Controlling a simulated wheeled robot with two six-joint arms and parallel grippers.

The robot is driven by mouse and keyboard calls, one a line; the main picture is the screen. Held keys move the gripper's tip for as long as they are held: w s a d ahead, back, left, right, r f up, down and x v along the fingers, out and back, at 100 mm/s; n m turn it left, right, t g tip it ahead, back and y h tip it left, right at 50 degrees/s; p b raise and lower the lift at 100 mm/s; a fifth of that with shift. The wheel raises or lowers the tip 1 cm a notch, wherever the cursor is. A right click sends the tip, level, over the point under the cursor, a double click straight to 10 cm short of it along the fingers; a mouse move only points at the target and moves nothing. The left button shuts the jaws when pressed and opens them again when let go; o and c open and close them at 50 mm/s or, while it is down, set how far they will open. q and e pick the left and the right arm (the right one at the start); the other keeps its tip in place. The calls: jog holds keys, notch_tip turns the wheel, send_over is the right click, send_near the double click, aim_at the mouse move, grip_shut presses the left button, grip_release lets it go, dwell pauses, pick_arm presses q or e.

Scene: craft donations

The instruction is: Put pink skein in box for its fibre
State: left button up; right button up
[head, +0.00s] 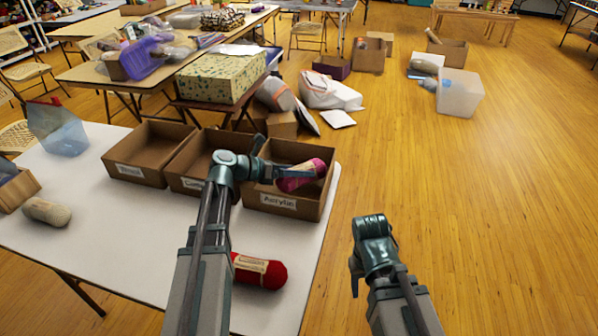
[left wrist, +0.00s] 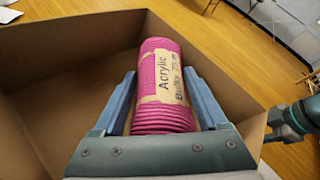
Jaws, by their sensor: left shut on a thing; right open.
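The pink skein (head: 301,175) has a tan label reading "Acrylic". My left gripper (head: 285,172) is shut on it, over the box labelled "Acrylic" (head: 279,203). In the left wrist view the skein (left wrist: 162,85) lies between the two fingers of my left gripper (left wrist: 165,100), with the box's cardboard walls (left wrist: 70,55) around it. I cannot tell whether the skein touches the box floor. Two more open boxes stand to the left, the middle box (head: 190,187) with a partly hidden label and the left box (head: 137,170) with a small label. My right gripper (head: 368,225) is open and empty, right of the table.
A red skein (head: 258,271) and a beige skein (head: 46,211) lie on the white table (head: 120,240). A clear bag-like container (head: 62,135) stands at its back left.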

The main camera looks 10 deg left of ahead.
pick_arm(q)
jog(key=o, duration=1.3)
jog(key=shift+r, duration=0.1)
jog(key=shift+r+p, duration=0.25)
jog(key=shift+p, duration=0.2)
jog(key=shift+r+p, duration=0.5)
jog(key=shift+f+p+v, duration=0.2)
jog(key=shift+p+v, duration=1.6)
jog(key=shift+v, duration=4.15)
